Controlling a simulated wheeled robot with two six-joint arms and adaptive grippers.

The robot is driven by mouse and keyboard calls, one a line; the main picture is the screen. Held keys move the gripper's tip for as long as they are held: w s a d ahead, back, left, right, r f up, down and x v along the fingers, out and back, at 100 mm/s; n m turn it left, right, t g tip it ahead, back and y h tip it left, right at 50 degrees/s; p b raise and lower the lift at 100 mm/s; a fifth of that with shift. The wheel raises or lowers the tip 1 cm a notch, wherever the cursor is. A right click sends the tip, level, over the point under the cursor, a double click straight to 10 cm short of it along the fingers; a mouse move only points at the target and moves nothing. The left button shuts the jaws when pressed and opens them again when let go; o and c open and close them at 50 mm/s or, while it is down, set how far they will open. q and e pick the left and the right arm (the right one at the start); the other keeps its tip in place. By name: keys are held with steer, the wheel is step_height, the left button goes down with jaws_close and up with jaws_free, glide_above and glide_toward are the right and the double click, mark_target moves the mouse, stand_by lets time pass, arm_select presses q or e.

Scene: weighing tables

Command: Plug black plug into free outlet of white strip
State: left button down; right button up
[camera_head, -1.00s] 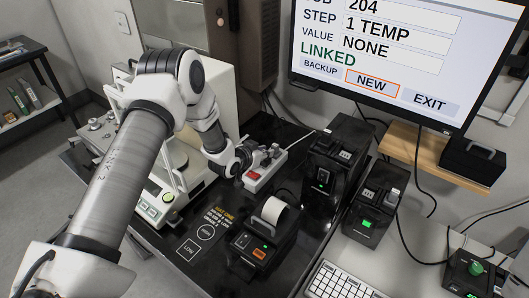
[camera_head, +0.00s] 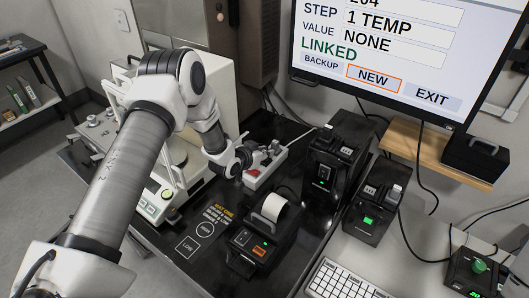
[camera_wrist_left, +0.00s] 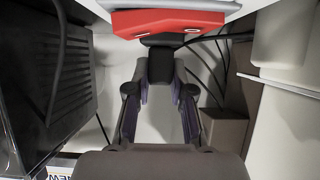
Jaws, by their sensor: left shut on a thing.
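The white strip (camera_head: 270,174) lies on the black table, with a red part at its near end and dark and light shapes along its top. My left gripper (camera_head: 243,158) is right at the strip's left side and hides part of its top. In the left wrist view, my left gripper (camera_wrist_left: 160,82) is shut on the black plug (camera_wrist_left: 160,65). A red surface (camera_wrist_left: 168,22) with small light slots lies just beyond the plug. I cannot tell whether the plug is seated in an outlet. My right gripper is not in view.
A white balance (camera_head: 160,200) stands left of the strip, under my left arm. A black printer (camera_head: 255,240) with a paper roll (camera_head: 272,208) is in front. Black devices (camera_head: 335,155) stand to the right, below a monitor (camera_head: 375,60). Cables run behind the strip.

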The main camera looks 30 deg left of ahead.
arm_select(q)
steer(key=c, duration=0.9)
jaws_free()
steer(key=shift+c, duration=0.2)
